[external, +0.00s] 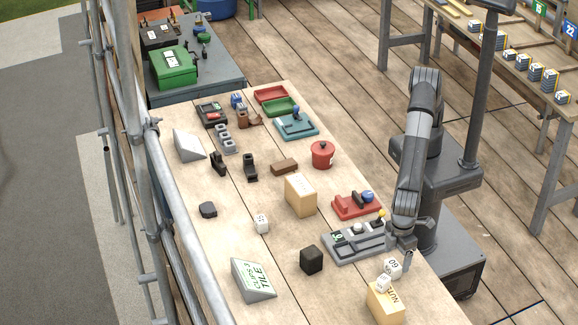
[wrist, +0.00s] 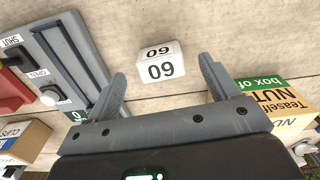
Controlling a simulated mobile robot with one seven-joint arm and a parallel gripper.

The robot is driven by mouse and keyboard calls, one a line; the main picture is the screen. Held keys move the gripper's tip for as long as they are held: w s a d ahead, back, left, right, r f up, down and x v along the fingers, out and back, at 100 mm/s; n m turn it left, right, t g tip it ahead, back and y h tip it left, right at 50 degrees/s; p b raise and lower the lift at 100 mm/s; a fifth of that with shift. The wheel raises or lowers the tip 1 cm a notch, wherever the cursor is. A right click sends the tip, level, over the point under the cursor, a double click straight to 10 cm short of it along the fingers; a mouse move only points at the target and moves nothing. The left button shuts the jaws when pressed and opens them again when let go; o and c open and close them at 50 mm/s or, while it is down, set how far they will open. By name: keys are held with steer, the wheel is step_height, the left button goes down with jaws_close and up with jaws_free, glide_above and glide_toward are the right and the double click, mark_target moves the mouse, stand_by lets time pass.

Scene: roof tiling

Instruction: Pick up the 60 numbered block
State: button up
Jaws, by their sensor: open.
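The white 60 block (external: 393,265) sits on the table near its right edge, beside the nuts box. In the wrist view the block (wrist: 160,62) shows black digits that read upside down as 09. My gripper (wrist: 162,74) is open and empty. Its two fingers point toward the block and stand to either side of it in the picture. In the external view my gripper (external: 405,257) is low over the table's right side, close to the block. I cannot tell the exact gap between fingers and block.
A grey panel with switches (external: 356,243) lies on the other side. A black block (external: 311,260) and a tan box (external: 300,195) stand farther left.

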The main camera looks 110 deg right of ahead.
mark_target(395, 263)
steer(key=f, duration=0.4)
steer(key=shift+w+f, duration=0.2)
steer(key=shift+f, duration=0.1)
steer(key=shift+c, duration=0.6)
steer(key=c, duration=1)
steer(key=shift+o, duration=0.2)
steer(key=shift+r, duration=0.15)
